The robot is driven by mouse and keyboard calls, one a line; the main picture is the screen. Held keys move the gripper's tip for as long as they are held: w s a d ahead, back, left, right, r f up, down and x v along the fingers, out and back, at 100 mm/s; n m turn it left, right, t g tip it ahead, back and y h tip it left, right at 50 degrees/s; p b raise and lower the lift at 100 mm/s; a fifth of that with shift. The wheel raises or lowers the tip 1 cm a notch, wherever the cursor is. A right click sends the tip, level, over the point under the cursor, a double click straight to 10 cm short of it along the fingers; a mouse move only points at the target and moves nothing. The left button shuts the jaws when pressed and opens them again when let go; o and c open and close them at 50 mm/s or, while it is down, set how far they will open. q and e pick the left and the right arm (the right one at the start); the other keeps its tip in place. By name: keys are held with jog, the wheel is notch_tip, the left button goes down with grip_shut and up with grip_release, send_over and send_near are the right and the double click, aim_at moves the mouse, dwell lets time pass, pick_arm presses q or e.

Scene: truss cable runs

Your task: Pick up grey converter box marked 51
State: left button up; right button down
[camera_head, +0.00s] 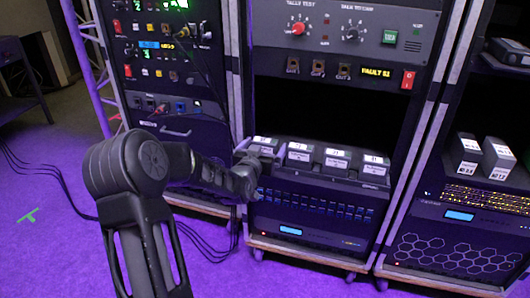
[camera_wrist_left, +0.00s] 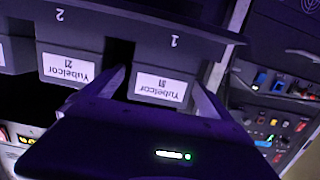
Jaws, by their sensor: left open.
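The grey converter box marked 51 (camera_wrist_left: 160,87) shows upside down in the wrist view, with a white label reading Yubelcor 51. In the head view it is the leftmost box (camera_head: 264,142) in a row on the middle rack's shelf. My left gripper (camera_wrist_left: 160,80) is open, with one finger on each side of this box's labelled front. Whether the fingers touch it I cannot tell. In the head view my left gripper (camera_head: 247,160) is at the left end of the row and partly covers the box. My right gripper is not in view.
A similar box marked 21 (camera_wrist_left: 68,67) sits beside it, with a narrow dark gap between. More labelled boxes (camera_head: 337,159) continue the row rightward. The rack's left post (camera_head: 236,90) stands close to my gripper. A dark opening (camera_head: 320,108) lies above the row.

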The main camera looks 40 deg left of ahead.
pick_arm(q)
jog(key=x, duration=0.3)
jog(key=shift+w+a, duration=0.1)
jog(key=shift+w, duration=0.05)
jog(key=shift+c, duration=0.6)
jog(key=c, duration=1.6)
